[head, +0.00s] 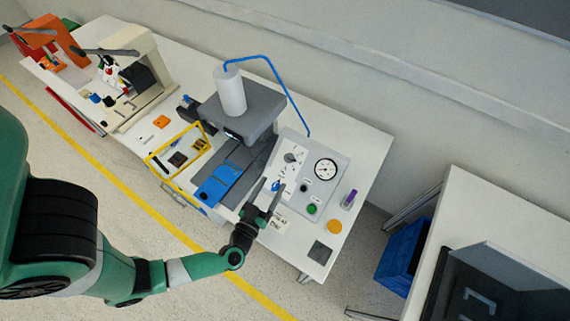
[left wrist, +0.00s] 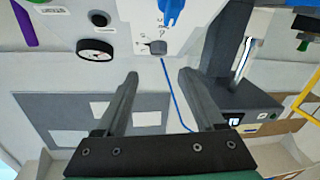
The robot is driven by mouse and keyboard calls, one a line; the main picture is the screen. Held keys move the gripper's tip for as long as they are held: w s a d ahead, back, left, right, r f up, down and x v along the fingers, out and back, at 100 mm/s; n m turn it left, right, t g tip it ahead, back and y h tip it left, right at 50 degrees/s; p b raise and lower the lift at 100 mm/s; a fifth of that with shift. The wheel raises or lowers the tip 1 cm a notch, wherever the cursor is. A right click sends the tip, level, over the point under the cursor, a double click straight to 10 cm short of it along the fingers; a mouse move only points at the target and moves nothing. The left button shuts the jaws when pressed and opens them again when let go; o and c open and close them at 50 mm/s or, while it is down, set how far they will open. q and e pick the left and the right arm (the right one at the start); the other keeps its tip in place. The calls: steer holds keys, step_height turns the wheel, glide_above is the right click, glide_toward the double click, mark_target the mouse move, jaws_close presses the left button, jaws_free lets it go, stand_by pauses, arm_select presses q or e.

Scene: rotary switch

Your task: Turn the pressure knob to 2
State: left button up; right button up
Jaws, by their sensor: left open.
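A light grey control panel (head: 318,191) stands on the workbench. It bears a small dark rotary knob (head: 290,158) with markings around it, a blue knob (head: 276,185) and a round white gauge (head: 325,169). The left wrist view shows the dark knob (left wrist: 157,47), the blue knob (left wrist: 172,10) above it and the black-rimmed gauge (left wrist: 95,52). The knob's setting is too small to read. My left gripper (head: 270,185) is open and empty at the panel; in the wrist view the dark knob lies beyond its fingertips (left wrist: 160,74), apart from them. My right gripper is not in view.
A grey press with a white cylinder (head: 230,91) and blue hose stands left of the panel. A green button (head: 311,209), black button (head: 304,188), purple item (head: 349,199) and orange disc (head: 334,227) are nearby. A yellow-framed tray (head: 152,157) lies left.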

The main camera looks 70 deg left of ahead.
mark_target(288, 158)
arm_select(q)
steer(key=b+x, duration=0.2)
steer(key=x, duration=0.7)
steer(key=shift+w+a, duration=0.3)
steer(key=shift+w, duration=0.1)
jaws_close()
